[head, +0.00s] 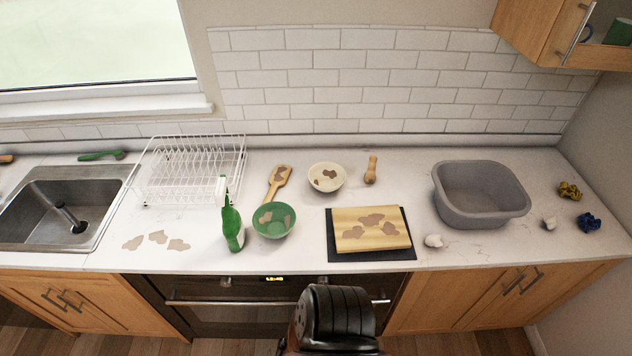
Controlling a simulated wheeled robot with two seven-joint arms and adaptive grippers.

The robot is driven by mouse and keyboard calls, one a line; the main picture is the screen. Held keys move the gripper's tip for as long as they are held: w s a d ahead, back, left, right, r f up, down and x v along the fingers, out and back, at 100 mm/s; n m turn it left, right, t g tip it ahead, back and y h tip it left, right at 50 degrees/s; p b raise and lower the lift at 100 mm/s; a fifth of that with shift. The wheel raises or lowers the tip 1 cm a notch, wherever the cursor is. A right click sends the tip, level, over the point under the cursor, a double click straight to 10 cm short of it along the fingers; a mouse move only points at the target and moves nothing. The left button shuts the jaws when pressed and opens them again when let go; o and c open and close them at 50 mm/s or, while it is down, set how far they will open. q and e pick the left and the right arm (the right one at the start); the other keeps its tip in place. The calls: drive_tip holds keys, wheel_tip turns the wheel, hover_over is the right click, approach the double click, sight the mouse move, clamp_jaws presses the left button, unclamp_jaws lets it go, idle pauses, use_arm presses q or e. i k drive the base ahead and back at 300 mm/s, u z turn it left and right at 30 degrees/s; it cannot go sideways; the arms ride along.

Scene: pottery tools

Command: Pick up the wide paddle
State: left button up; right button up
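A flat light-wood paddle (281,176) lies on the white counter in the head view, left of the middle. Its broad end, marked with a brown stain, points to the back. Its narrow handle runs forward and ends close behind the green bowl (288,225); I cannot tell whether they touch. Neither of my grippers shows in the head view. A dark ribbed part of my own body is at the bottom middle.
A green spray bottle (232,227) stands left of the green bowl. A cream bowl (340,186) and a small wooden tool (371,170) are right of the paddle. A dish rack (190,172), stained board (350,234) and grey basin (477,217) flank these.

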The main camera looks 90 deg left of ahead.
sight(282, 172)
drive_tip(key=i, duration=0.35)
drive_tip(key=u, duration=2.95)
drive_tip(key=i, duration=0.5)
